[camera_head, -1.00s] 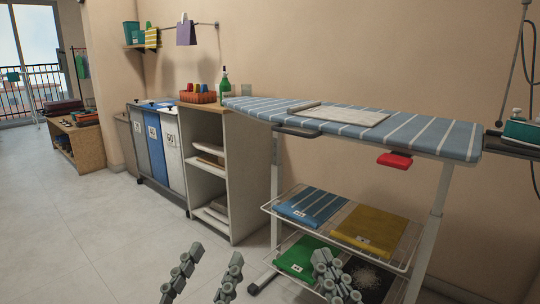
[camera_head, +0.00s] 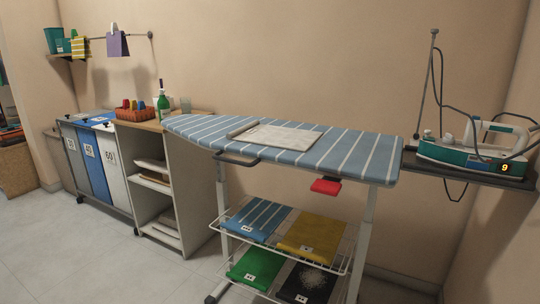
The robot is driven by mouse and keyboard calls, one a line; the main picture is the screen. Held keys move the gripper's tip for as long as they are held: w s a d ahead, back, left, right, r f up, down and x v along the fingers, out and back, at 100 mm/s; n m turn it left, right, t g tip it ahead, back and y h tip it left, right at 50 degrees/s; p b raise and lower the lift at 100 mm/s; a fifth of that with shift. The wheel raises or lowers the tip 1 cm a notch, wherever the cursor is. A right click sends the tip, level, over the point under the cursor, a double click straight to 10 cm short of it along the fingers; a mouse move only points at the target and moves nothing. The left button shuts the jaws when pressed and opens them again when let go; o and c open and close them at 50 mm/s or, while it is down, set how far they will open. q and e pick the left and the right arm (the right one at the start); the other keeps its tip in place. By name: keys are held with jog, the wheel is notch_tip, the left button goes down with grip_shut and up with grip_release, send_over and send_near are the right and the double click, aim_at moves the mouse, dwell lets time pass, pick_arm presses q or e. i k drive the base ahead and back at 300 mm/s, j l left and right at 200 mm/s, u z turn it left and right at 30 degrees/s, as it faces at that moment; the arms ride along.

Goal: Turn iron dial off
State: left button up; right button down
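The iron (camera_head: 490,138) is white and teal and sits in its teal base (camera_head: 462,156) on a dark shelf at the right end of the ironing board. A lit number 9 display (camera_head: 505,167) shows at the base's front right corner. The dial cannot be made out clearly at this size. Neither of my grippers is in this view.
The striped blue ironing board (camera_head: 375,157) spans the middle, with a folded light cloth (camera_head: 278,136) on it. A red pad (camera_head: 326,187) hangs under its edge. A wire rack (camera_head: 343,262) below holds folded cloths. A cable and pole (camera_head: 428,80) rise by the iron. Floor at left is clear.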

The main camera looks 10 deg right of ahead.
aim_at(449, 138)
jog(key=z, duration=1.55)
